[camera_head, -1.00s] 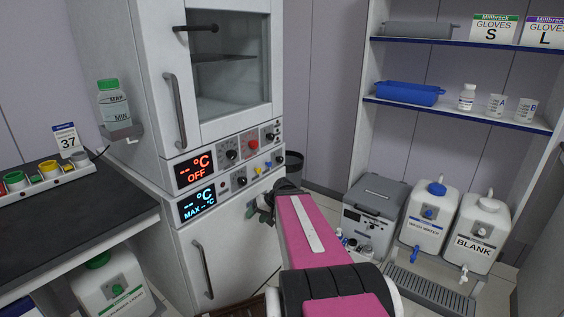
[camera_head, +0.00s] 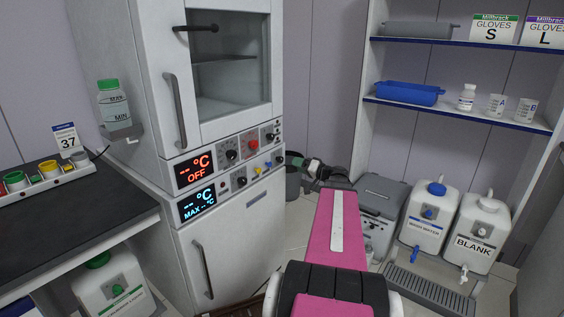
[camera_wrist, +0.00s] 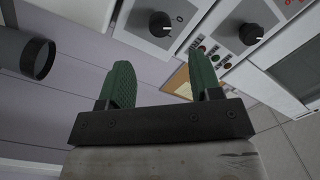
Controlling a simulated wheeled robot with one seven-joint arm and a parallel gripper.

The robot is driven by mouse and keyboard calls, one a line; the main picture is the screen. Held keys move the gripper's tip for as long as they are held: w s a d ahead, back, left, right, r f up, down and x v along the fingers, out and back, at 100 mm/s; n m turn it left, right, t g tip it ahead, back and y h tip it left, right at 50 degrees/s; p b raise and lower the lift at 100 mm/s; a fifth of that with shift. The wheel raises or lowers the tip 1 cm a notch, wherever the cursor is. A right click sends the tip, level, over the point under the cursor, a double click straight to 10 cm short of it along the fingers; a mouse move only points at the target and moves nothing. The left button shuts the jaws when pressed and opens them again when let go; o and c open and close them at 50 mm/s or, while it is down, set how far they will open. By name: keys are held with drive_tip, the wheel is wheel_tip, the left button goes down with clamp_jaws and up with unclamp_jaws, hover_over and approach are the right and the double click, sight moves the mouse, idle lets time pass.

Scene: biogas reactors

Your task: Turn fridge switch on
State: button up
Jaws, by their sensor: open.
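The tall white cabinet (camera_head: 228,240) stands left of centre, its lower door closed. Its lower control panel has a blue display (camera_head: 198,203) reading "-- °C" and "MAX -- °C", a black knob (camera_head: 241,181), small coloured buttons and another dark knob (camera_head: 279,159) at the right end. The upper panel has a red display (camera_head: 195,170) reading "OFF". My gripper (camera_head: 293,160) is at the right end of the lower panel, its green fingers toward the cabinet. In the wrist view my gripper (camera_wrist: 162,78) is open and empty, with black knobs (camera_wrist: 160,25) (camera_wrist: 250,33) beyond the fingertips. I cannot tell contact.
A dark bin (camera_head: 292,184) stands beside the cabinet, below my gripper. A grey box (camera_head: 382,190) and two white containers (camera_head: 428,222) (camera_head: 474,238) are at the right, under shelves (camera_head: 460,113). A black bench (camera_head: 75,210) is at the left. A bottle (camera_head: 114,107) sits on the cabinet's side holder.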

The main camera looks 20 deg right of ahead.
sight(282, 160)
drive_tip(key=x, duration=0.9)
drive_tip(key=c, duration=0.9)
